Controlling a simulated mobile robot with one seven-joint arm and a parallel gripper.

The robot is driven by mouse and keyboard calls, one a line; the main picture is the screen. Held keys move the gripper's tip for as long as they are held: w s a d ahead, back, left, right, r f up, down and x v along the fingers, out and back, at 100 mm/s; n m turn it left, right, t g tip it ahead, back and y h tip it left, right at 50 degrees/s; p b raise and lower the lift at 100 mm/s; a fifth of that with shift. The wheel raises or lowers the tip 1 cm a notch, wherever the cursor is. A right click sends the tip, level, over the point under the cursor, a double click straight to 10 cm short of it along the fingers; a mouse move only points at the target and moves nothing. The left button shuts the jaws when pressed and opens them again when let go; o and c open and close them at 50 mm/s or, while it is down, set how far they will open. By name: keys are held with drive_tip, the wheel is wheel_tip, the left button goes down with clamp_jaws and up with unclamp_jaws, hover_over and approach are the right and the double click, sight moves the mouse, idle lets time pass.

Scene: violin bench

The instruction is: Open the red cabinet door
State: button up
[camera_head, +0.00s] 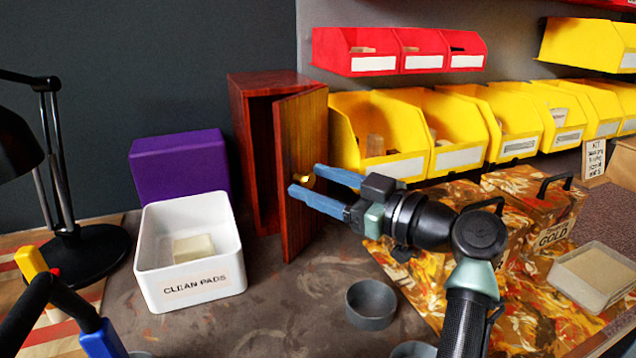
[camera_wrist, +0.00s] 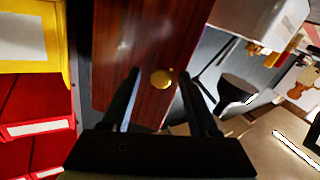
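The red-brown wooden cabinet (camera_head: 240,105) stands at the back of the bench. Its door (camera_head: 301,125) is partly open, swung out toward the camera from its right side, with a dark gap at the left. A small gold knob (camera_head: 307,181) is on the door. My gripper (camera_head: 304,178) is open at the door, its blue fingers on either side of the knob. In the wrist view, the knob (camera_wrist: 162,78) lies between the spread fingertips (camera_wrist: 160,73), with a visible gap on each side.
A white "CLEAN PADS" bin (camera_head: 190,285) and a purple box (camera_head: 180,165) stand left of the cabinet. Yellow bins (camera_head: 455,158) line the right. A small grey bowl (camera_head: 371,304) sits in front. A black lamp (camera_head: 75,255) stands far left.

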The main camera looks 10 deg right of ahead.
sight(294, 112)
drive_tip(key=shift+a, duration=0.1)
wheel_tip(294, 112, up, 10)
drive_tip(key=p, duration=0.2)
drive_tip(key=shift+p, duration=0.4)
